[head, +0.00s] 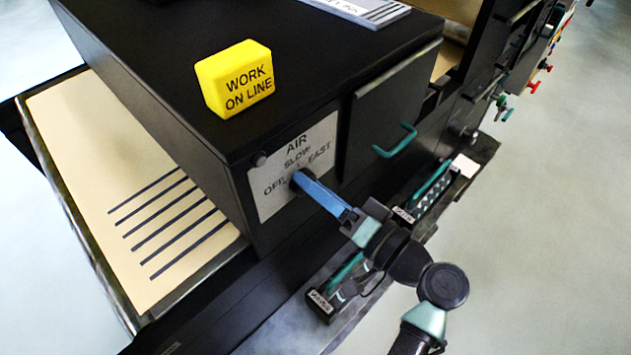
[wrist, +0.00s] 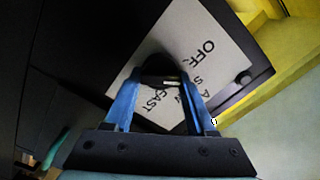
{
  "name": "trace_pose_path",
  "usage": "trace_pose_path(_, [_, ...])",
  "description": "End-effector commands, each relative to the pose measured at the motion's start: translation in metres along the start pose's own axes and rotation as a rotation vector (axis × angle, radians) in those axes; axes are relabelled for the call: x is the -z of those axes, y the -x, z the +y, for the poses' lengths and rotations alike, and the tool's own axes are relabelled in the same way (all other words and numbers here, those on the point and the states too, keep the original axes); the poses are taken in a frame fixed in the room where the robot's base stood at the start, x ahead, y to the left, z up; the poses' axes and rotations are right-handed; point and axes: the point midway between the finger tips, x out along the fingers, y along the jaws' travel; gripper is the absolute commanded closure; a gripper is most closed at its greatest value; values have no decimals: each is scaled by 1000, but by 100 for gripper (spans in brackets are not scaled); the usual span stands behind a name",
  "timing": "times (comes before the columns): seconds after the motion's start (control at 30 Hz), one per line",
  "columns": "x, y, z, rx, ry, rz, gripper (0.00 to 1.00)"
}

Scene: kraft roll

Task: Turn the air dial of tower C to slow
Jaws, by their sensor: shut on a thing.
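The air dial (wrist: 160,70) is a dark round knob on a pale label plate (head: 283,199) lettered AIR, OFF, SLOW and FAST. The plate is on the end face of a black housing (head: 180,75); I see no tower letter on it. My gripper (head: 298,180) has its blue fingers at the plate. In the wrist view the fingers stand on both sides of the dial, shut on it. A small white mark shows on the dial between the fingers. I cannot tell surely which word it points to. In the head view the fingers hide most of the dial.
A yellow WORK ON LINE block (head: 235,79) sits on the housing. A dark door with a green handle (head: 395,141) is right of the plate. Below are levers with green grips (head: 347,271) on a rail. Kraft paper (head: 130,190) with dark stripes lies left. Open floor is at right.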

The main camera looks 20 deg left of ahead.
Motion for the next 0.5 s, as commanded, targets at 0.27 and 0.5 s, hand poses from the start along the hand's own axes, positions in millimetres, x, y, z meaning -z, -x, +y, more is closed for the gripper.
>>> trace_pose_path(0.27, [1, 0, 0, -1, -258, 0, 99])
trace_pose_path(0.5, [0, 0, 1, -2, -435, 0, 99])
